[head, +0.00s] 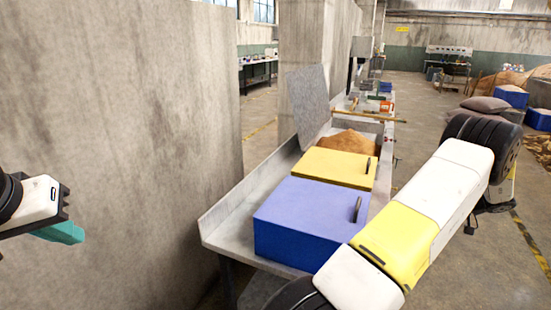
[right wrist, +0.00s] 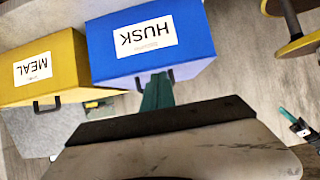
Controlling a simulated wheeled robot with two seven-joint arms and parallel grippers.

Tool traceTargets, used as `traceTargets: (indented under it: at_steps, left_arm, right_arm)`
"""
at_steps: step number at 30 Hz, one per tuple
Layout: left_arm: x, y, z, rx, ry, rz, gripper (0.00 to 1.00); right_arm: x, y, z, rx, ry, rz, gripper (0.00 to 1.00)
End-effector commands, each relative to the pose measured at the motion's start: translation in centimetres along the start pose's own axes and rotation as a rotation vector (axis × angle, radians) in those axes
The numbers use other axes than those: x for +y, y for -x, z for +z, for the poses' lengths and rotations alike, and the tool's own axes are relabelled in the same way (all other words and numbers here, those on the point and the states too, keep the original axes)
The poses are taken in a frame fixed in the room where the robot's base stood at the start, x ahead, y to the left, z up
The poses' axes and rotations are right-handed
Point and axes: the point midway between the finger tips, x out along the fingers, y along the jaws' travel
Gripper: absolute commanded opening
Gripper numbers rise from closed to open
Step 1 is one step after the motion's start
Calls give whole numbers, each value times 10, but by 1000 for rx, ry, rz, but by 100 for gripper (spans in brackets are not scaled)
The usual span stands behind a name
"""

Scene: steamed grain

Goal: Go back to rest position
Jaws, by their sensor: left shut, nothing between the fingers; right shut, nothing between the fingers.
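My left gripper (head: 64,232) shows at the left edge of the head view, with its teal fingers shut and empty in front of the concrete wall. My right gripper (right wrist: 157,90) shows in the right wrist view, with its teal fingers shut and empty, just in front of the blue box labelled HUSK (right wrist: 150,40). I cannot tell whether they touch it. My right arm crosses the right of the head view and its gripper is hidden there.
The blue box (head: 315,225) and a yellow box (head: 335,167), labelled MEAL in the right wrist view (right wrist: 40,70), stand on a long metal bench (head: 235,215). Brown grain (head: 348,141) lies behind them. A concrete wall (head: 130,120) stands left. Sacks (head: 486,103) lie back right.

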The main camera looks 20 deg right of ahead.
Motion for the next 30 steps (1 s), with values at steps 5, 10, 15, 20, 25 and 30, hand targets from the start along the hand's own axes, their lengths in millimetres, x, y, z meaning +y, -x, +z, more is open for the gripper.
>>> traceTargets:
  at_steps: [5, 10, 15, 20, 25, 30]
  left_arm:
    - [0, 0, 0, 0, 0, 0, 0]
    - [0, 0, 0, 0, 0, 0, 0]
    - [0, 0, 0, 0, 0, 0, 0]
    - [0, 0, 0, 0, 0, 0, 0]
    - [0, 0, 0, 0, 0, 0, 0]
    - [0, 0, 0, 0, 0, 0, 0]
  right_arm:
    - [2, -6, -13, -13, -11, -15, 0]
    - [-2, -46, -90, -120, -107, -100, 0]
    - [-41, -102, -196, -313, -247, -158, 0]
    - [-103, -140, -275, -479, -340, -123, 0]
    - [-181, -164, -334, -590, -403, -11, 0]
    - [-261, -172, -366, -606, -444, 134, 0]
